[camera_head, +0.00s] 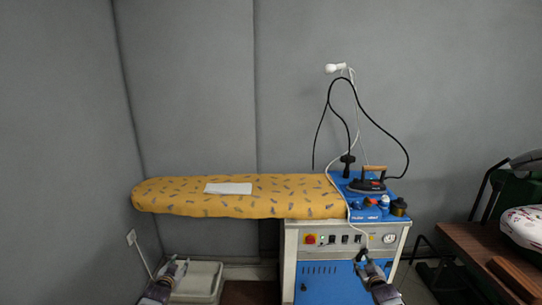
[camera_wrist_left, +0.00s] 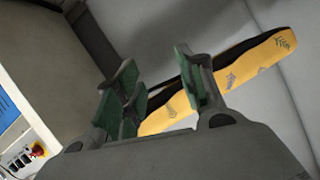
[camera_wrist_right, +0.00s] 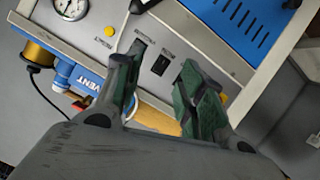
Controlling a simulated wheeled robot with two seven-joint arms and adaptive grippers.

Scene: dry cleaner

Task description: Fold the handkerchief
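A small white handkerchief (camera_head: 228,188) lies flat on the yellow patterned ironing board (camera_head: 290,205), near the board's middle. My left gripper (camera_head: 176,262) is low in front of the board, below its left half, apart from the handkerchief. Its green-padded fingers (camera_wrist_left: 160,85) are spread open with nothing between them in the left wrist view. My right gripper (camera_head: 367,258) is low in front of the blue and grey ironing station. Its fingers (camera_wrist_right: 155,85) are apart and empty in the right wrist view. Neither wrist view clearly shows the handkerchief.
An iron (camera_head: 368,184) stands on the blue station top (camera_head: 365,208) right of the board, with cables above it. A pressure gauge and buttons are on the station (camera_head: 345,262). A pale bin (camera_head: 197,282) is below the board. A brown table (camera_head: 490,255) is at right.

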